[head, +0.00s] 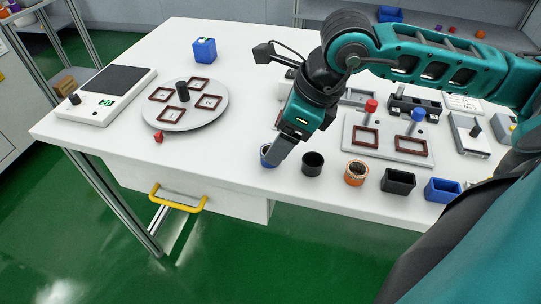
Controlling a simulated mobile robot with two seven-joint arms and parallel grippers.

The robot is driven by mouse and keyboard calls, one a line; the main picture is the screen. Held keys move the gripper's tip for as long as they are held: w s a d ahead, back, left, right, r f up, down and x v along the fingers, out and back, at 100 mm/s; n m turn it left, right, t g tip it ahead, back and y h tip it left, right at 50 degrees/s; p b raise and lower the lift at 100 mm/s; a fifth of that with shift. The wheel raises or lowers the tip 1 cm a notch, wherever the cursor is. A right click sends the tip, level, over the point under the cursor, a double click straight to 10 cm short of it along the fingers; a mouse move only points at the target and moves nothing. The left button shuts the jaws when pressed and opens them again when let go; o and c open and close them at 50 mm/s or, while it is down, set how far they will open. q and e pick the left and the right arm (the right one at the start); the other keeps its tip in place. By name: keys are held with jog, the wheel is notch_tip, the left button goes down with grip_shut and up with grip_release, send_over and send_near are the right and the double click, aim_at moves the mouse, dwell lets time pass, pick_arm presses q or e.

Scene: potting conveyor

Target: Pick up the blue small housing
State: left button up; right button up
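A small round blue cup-shaped housing (267,162) stands near the front edge of the white table, at the left end of a row of parts. My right gripper (278,153) points down right at it, and its grey finger covers part of the housing. I cannot tell whether the fingers are around it, touching it or just in front of it, or how far apart they are. A larger square blue housing (442,190) stands at the right end of the row. My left gripper is not in view.
Beside the round blue housing stand a black round cup (312,164), a copper-filled cup (356,173) and a black square box (398,181). A turntable (215,117), a scale (106,92) and a blue box (204,50) are left. A fixture plate (390,143) lies right.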

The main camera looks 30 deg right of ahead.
jog(key=x, duration=0.4)
jog(key=shift+w+d+f, duration=0.15)
jog(key=shift+w+f, duration=0.15)
jog(key=shift+f, duration=0.05)
jog(key=c, duration=1.1)
jog(key=shift+r, duration=0.15)
